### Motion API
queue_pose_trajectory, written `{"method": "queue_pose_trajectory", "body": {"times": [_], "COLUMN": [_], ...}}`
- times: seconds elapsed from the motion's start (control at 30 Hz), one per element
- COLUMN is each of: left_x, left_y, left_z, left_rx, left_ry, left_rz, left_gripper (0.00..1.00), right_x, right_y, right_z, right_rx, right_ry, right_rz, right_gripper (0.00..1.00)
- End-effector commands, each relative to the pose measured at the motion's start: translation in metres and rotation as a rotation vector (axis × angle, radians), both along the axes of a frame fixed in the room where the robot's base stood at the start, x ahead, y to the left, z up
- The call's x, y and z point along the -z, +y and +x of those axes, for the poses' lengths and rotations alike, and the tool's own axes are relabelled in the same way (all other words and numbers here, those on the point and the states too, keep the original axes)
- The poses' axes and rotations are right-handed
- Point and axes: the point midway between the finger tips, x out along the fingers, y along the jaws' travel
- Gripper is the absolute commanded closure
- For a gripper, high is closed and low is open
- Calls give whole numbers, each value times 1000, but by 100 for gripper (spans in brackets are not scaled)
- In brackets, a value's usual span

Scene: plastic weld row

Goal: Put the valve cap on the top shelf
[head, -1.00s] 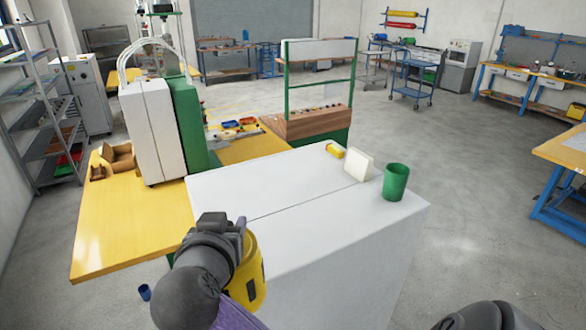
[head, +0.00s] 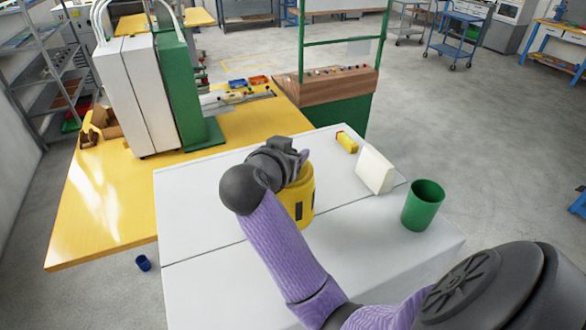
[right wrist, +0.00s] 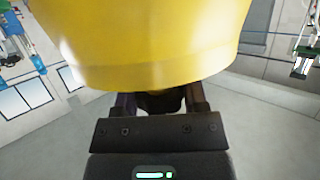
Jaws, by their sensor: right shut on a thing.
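A large yellow rounded piece with dark slots, seemingly the valve cap (head: 306,192), is at my right gripper (head: 290,160). The gripper is shut on it and holds it over the white top, beside the dark wrist. In the right wrist view the yellow piece (right wrist: 150,45) fills the upper middle, and the gripper (right wrist: 158,102) shows below it, its fingertips partly hidden. My left gripper is not in view. Grey shelving (head: 45,75) stands at the left, cut off by the picture's edge. I cannot tell which shelf is the top shelf.
On the white top (head: 200,235) stand a green cup (head: 422,205), a cream block (head: 374,170) and a small yellow item (head: 347,142). A tall white machine (head: 125,95) stands on the yellow table (head: 95,220). A green frame (head: 340,42) rises behind. A blue cup (head: 143,262) is on the floor.

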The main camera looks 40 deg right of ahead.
Motion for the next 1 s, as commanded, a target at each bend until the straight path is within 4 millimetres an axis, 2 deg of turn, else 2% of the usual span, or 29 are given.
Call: {"method": "queue_pose_trajectory", "body": {"times": [0.1,0.2,0.4,0.57,0.6,0.7,0.73,1.0], "left_x": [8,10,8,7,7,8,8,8], "left_y": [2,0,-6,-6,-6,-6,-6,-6], "left_z": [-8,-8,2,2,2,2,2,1], "left_rx": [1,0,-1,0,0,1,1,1], "left_ry": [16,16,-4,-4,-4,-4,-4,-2], "left_rz": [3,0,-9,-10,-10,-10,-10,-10], "left_gripper": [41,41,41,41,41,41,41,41], "right_x": [28,40,40,43,43,43,43,42], "right_y": [0,0,0,0,0,0,0,0], "right_z": [0,0,0,0,0,0,0,0], "right_rx": [1,0,-1,-1,-1,-1,-1,-1], "right_ry": [4,2,-2,0,-1,-1,-1,-2], "right_rz": [-2,-2,-1,-1,-1,-1,-1,0], "right_gripper": [100,100,100,100,37,15,10,10]}}
